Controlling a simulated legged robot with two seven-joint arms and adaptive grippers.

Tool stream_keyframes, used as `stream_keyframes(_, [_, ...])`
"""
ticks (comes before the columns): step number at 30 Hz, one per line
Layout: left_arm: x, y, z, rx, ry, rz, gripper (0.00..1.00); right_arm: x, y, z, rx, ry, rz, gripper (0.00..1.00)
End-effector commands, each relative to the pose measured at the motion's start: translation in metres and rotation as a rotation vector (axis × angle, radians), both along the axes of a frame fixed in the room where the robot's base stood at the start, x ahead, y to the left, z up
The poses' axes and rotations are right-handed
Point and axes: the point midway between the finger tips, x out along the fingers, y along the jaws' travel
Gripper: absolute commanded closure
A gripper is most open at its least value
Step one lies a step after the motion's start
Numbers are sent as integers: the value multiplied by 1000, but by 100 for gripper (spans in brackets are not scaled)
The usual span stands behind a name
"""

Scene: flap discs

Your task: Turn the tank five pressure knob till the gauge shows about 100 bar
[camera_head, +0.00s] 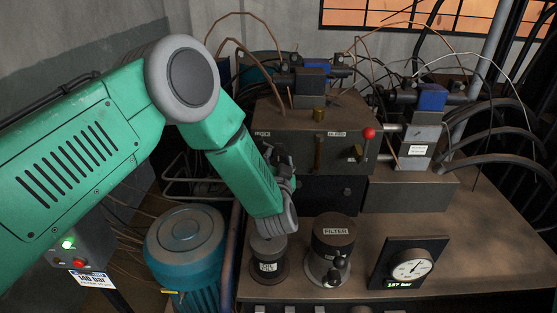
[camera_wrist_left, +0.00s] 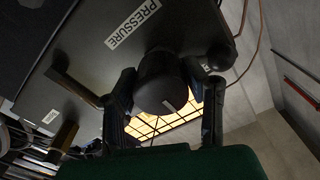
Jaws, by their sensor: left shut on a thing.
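The dark round pressure knob (camera_wrist_left: 160,80) shows in the left wrist view, on a panel under a white PRESSURE label (camera_wrist_left: 133,24). My left gripper (camera_head: 280,163) is at the left front of the brown tank block (camera_head: 310,125). Its two fingers stand on either side of the knob and are shut on it. In the head view the gripper hides the knob. The round white gauge (camera_head: 411,269) sits in a black stand at the front right. The green digits below its dial seem to read 137 bar. My right gripper is not in view.
A FILTER cylinder (camera_head: 333,240) and a shorter dark cylinder (camera_head: 268,258) stand just below my gripper. A blue motor (camera_head: 185,240) is at the left. A red-ended lever (camera_head: 369,133) and many cables and hoses are at the right. The bench right of the gauge is clear.

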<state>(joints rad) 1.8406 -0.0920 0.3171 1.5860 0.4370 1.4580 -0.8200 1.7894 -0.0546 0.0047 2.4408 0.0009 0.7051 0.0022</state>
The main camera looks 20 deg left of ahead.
Motion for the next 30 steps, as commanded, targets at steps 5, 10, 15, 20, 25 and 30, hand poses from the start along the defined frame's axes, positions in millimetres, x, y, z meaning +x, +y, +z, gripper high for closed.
stream_keyframes(5, [-1, 0, -4, -61, -12, -1, 90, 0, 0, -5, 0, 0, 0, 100])
stream_keyframes(10, [-1, -1, -4, -172, -43, -1, 90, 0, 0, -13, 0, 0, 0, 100])
stream_keyframes(15, [-1, -1, -6, -319, -84, 1, 90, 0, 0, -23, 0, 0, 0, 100])
stream_keyframes(20, [-1, -1, -6, -467, -126, -1, 90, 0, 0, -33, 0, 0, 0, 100])
stream_keyframes(25, [-1, -2, -7, -623, -169, 0, 90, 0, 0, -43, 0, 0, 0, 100])
stream_keyframes(30, [-1, -2, -7, -779, -212, 1, 90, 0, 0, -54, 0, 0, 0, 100])
